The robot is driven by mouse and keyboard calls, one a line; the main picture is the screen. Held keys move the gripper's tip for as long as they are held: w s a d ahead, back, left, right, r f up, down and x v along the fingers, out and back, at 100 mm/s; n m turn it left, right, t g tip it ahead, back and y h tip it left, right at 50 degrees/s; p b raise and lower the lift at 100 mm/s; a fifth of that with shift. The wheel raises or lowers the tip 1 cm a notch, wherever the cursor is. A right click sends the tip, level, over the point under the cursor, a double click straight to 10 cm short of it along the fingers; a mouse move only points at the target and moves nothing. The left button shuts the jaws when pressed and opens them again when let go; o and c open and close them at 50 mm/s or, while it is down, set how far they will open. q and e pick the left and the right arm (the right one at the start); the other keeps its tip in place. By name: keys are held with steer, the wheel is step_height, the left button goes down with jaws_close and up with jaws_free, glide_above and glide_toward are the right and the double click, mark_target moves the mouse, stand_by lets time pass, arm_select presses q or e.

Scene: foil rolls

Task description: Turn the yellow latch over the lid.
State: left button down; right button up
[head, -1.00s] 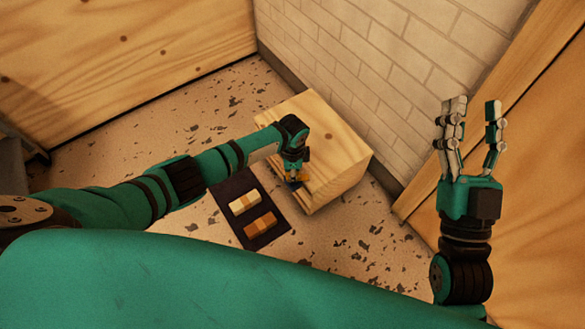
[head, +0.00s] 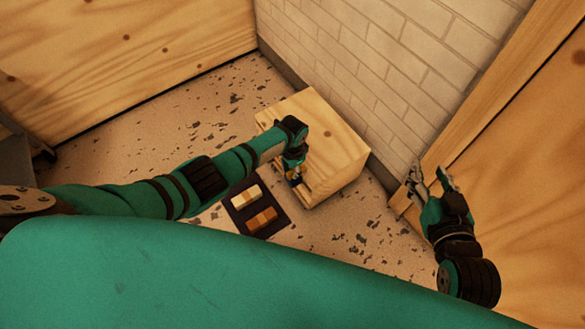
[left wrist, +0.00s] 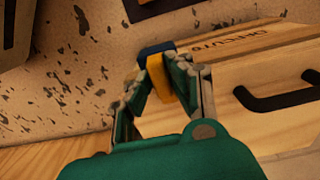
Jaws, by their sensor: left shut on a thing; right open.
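My left gripper (head: 295,168) is at the near left edge of a pale wooden box (head: 325,128) on the floor. In the left wrist view the gripper (left wrist: 163,62) is shut on the yellow latch (left wrist: 158,80), which has a blue end (left wrist: 156,49) showing beyond the fingers. The latch sits at the end of a wooden strip with dark lettering (left wrist: 232,40) on the box. The fingers hide part of the latch, so I cannot tell its full angle. My right gripper (head: 432,178) is open and empty, right of the box.
A black handle (left wrist: 282,98) sticks out from the box. A dark mat (head: 277,227) with two block-like pieces, one pale (head: 245,195) and one brown (head: 262,219), lies left of the box. A white brick wall (head: 385,55) stands close behind it. Speckled floor is free at left.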

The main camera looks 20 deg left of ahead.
mark_target(293, 171)
stand_by(0.3)
arm_select(q)
steer(key=c, duration=1.2)
jaws_free()
steer(key=shift+c, duration=0.2)
steer(key=shift+r, duration=0.1)
step_height(293, 171, up, 12)
steer(key=shift+d, duration=0.1)
